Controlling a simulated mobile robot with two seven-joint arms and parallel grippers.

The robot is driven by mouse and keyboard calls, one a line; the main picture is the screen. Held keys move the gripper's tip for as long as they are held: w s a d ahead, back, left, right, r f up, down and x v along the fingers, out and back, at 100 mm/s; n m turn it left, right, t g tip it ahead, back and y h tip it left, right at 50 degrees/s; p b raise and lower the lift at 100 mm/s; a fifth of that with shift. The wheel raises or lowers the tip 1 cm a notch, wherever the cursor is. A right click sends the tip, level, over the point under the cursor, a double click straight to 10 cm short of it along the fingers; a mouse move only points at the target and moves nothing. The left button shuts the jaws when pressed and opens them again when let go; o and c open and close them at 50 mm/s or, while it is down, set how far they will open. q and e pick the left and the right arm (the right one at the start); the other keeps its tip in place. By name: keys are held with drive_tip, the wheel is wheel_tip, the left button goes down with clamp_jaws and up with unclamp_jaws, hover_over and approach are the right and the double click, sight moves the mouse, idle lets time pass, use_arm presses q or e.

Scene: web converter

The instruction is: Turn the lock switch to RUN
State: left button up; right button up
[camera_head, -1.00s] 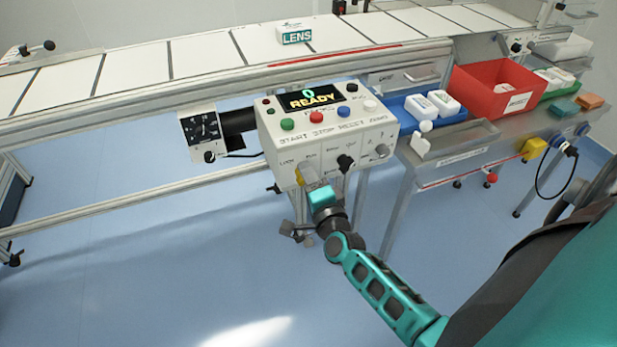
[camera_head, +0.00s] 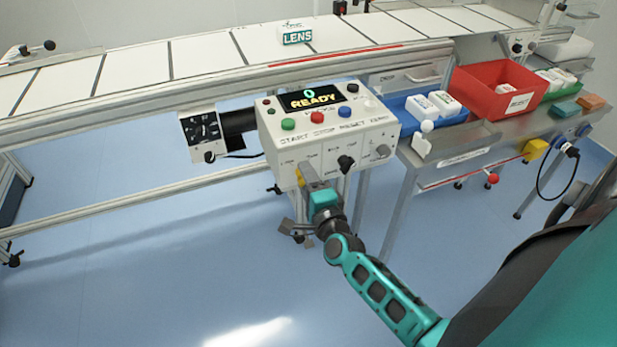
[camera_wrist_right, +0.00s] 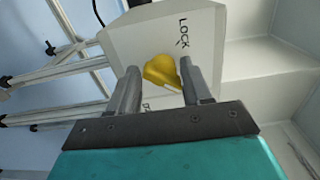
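The lock switch, a yellow knob (camera_wrist_right: 162,72), sits on the front of a white control box (camera_head: 376,144) and shows between my right gripper's fingertips in the right wrist view. My right gripper (camera_wrist_right: 160,75) has one finger on each side of the knob, with no clear gap to either, and appears shut on it. The word LOCK is beside the knob; a second label is mostly hidden by the fingers. In the head view my right gripper (camera_head: 308,173) reaches the box front and covers most of the knob. My left gripper is not in view.
The box has a lit READY display (camera_head: 312,99), several coloured buttons and a black knob (camera_head: 346,163) right of my gripper. A conveyor (camera_head: 150,65) runs behind. A red bin (camera_head: 498,88) and a blue tray (camera_head: 395,107) stand at right. The floor in front is open.

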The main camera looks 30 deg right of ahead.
drive_tip(key=shift+o, duration=0.9)
drive_tip(key=shift+a, duration=0.1)
drive_tip(key=shift+s, duration=0.1)
drive_tip(key=v, duration=1.2)
drive_tip(key=shift+s+p, duration=0.3)
drive_tip(key=shift+p, duration=0.1)
drive_tip(key=shift+a+r, duration=0.15)
